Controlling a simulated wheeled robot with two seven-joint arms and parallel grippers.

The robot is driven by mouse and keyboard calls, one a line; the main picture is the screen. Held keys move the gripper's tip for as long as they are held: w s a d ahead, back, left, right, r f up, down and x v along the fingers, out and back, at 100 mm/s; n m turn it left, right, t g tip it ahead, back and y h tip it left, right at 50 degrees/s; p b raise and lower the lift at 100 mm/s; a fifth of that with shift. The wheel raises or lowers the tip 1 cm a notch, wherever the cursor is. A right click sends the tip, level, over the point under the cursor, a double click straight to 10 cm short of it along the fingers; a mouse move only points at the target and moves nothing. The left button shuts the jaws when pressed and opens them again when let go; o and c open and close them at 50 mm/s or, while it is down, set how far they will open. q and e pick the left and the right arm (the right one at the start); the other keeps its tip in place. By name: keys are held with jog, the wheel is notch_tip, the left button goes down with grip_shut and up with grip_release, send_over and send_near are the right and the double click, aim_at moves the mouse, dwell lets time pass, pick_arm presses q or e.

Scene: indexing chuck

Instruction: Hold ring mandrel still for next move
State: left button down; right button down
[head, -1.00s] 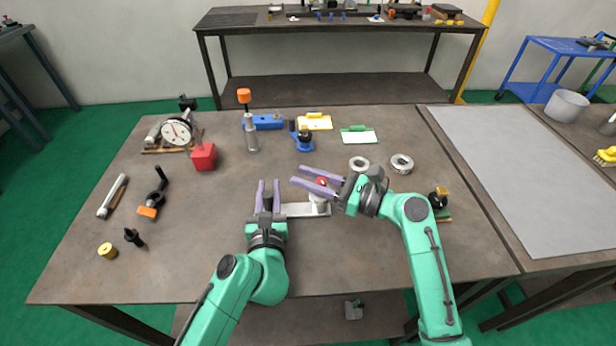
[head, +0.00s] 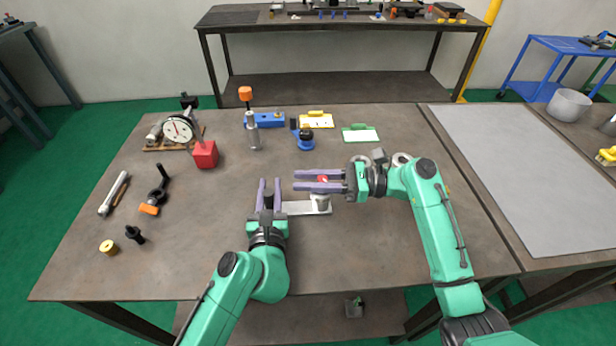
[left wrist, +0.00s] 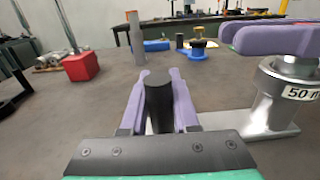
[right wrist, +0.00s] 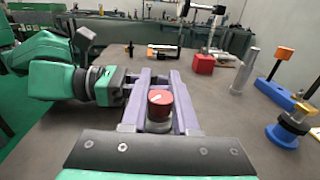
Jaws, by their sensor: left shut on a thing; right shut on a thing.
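The ring mandrel fixture is a silver bar (head: 300,208) on the table with an upright silver body (left wrist: 278,98) at its right end, labelled "50 m…" with the rest cut off. A red cap (right wrist: 160,102) with a white mark tops this body. My right gripper (head: 296,181) is shut on the capped top, its fingers on both sides, pointing left. My left gripper (head: 270,184) is shut on a dark upright cylinder (left wrist: 159,100) at the bar's left end. The fingers hide part of both held pieces.
Behind stand a grey post (head: 253,137), a blue block (head: 269,121), a blue-based part (head: 305,140) and a red cube (head: 205,155).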

jog(key=n+g, duration=0.1)
jog(key=g, duration=0.1)
jog(key=n+g+h, duration=0.1)
jog(key=n+g, duration=0.1)
jog(key=g, duration=0.1)
jog(key=s+n+g, duration=0.1)
jog(key=n+g, duration=0.1)
jog(key=g, duration=0.1)
jog(key=shift+s, duration=0.1)
jog(key=shift+s+n+g+h, duration=0.25)
jog(key=shift+n+g+h, duration=0.25)
jog(key=shift+n+g, duration=0.3)
jog(key=shift+s+n+g+h, duration=0.2)
jog(key=shift+n+g+h, duration=0.35)
jog(key=shift+g, duration=0.45)
jog(key=shift+w+d, duration=0.1)
jog(key=shift+d, duration=0.25)
jog(key=c, duration=0.7)
grip_release()
jog(key=shift+o, duration=0.2)
jog(key=shift+a+r, duration=0.1)
jog(key=shift+r, duration=0.35)
notch_tip(320, 180, up, 9)
